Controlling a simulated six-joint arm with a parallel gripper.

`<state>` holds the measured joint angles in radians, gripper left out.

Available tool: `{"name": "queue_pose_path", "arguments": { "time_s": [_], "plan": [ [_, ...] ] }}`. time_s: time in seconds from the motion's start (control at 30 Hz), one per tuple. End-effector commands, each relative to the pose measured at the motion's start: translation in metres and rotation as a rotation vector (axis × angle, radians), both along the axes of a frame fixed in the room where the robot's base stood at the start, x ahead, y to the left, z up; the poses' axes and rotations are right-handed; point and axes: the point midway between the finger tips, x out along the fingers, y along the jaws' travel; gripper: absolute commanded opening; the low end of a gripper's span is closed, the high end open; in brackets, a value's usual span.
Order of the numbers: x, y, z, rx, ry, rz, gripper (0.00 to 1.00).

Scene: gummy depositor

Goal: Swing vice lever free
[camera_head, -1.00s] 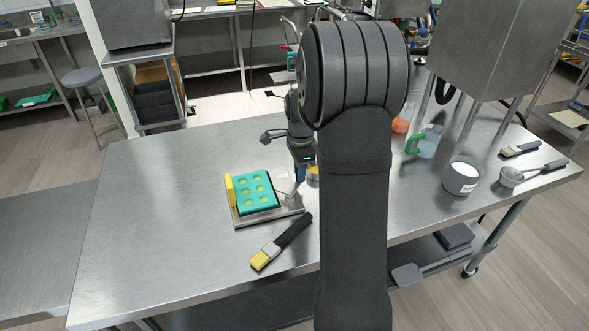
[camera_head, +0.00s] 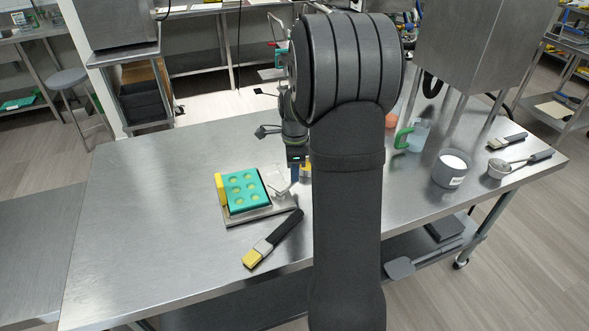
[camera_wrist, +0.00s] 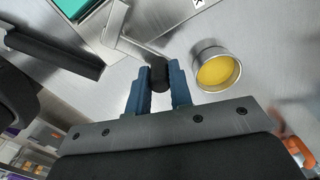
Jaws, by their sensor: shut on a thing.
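The vice (camera_head: 262,213) is a flat metal plate on the table with a teal mold (camera_head: 245,188) on it, and a yellow jaw (camera_head: 221,189) stands at the mold's left side. The vice lever (camera_wrist: 143,45) is a thin metal bar with a black knob (camera_wrist: 159,72) at its end, in the wrist view. My gripper (camera_wrist: 158,88) has blue fingers and is shut on the black knob. In the head view my gripper (camera_head: 296,172) shows at the vice's right side, partly hidden by my arm.
A metal cup of yellow stuff (camera_wrist: 216,70) stands close to the right of my fingers. A brush (camera_head: 272,240) lies in front of the vice. A white-filled pot (camera_head: 451,168), green-handled jug (camera_head: 412,137) and scoop (camera_head: 510,164) stand at right. The table's left side is clear.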

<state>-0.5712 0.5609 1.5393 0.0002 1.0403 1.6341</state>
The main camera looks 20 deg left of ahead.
Motion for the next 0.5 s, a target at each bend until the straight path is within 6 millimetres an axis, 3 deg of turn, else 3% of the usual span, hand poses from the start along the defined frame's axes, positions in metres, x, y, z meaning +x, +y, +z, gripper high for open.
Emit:
{"name": "queue_pose_path", "arguments": {
  "time_s": [0.03,0.07,0.13,0.5],
  "plan": [
    [-0.0001,-0.0009,0.0001,-0.001,0.0,-0.001,0.0],
    [-0.0001,-0.0009,0.0001,-0.002,0.001,-0.001,0.25],
    [-0.0001,-0.0009,0.0001,-0.002,0.001,-0.001,0.39],
    [0.0001,-0.0003,0.004,0.0,0.0,0.001,0.42]
  ]
}}
